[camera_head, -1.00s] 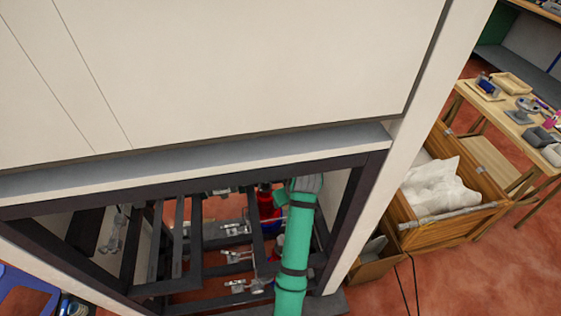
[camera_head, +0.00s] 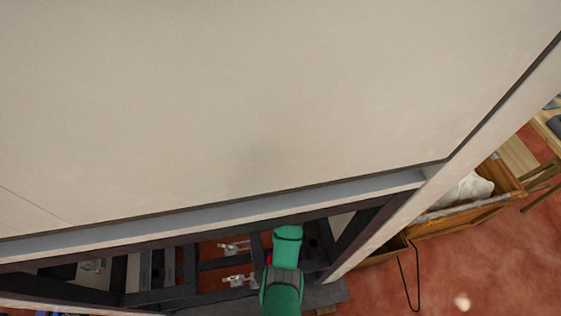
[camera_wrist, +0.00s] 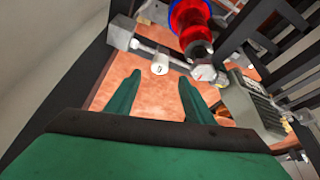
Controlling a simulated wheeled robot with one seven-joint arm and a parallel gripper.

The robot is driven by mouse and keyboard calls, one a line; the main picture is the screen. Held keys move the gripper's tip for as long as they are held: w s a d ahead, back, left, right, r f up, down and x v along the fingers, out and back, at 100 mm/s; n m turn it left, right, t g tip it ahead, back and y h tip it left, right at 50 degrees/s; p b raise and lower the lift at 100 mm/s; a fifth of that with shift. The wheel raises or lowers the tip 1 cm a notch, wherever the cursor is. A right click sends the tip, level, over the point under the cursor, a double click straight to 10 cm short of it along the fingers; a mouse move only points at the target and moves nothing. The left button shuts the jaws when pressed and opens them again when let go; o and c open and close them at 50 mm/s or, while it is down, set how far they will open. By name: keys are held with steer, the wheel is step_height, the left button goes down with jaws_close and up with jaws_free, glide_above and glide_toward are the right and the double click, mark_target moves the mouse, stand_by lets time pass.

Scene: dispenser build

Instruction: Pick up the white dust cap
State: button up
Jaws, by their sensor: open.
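A small white cap (camera_wrist: 160,67), which looks like the dust cap, shows in the wrist view just beyond my fingertips. It is beside a pale metal rod with blocky fittings. My gripper (camera_wrist: 160,78) is open, its two green fingers apart and pointing toward the cap, with nothing between them. The cap lies roughly in line with the gap. In the head view my green arm reaches into the dark frame under the cabinet; the cap and fingertips are hidden there.
A red cylinder with a blue rim (camera_wrist: 192,28) is close beyond the cap. A grey metal block (camera_wrist: 252,102) and dark bars crowd the right. The dark frame (camera_head: 190,270) sits under the pale cabinet panel (camera_head: 270,110). A wooden crate (camera_head: 505,190) stands right.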

steer(key=shift+x, duration=3.4)
steer(key=c, duration=1)
steer(key=shift+c, duration=0.2)
steer(key=shift+r, duration=0.15)
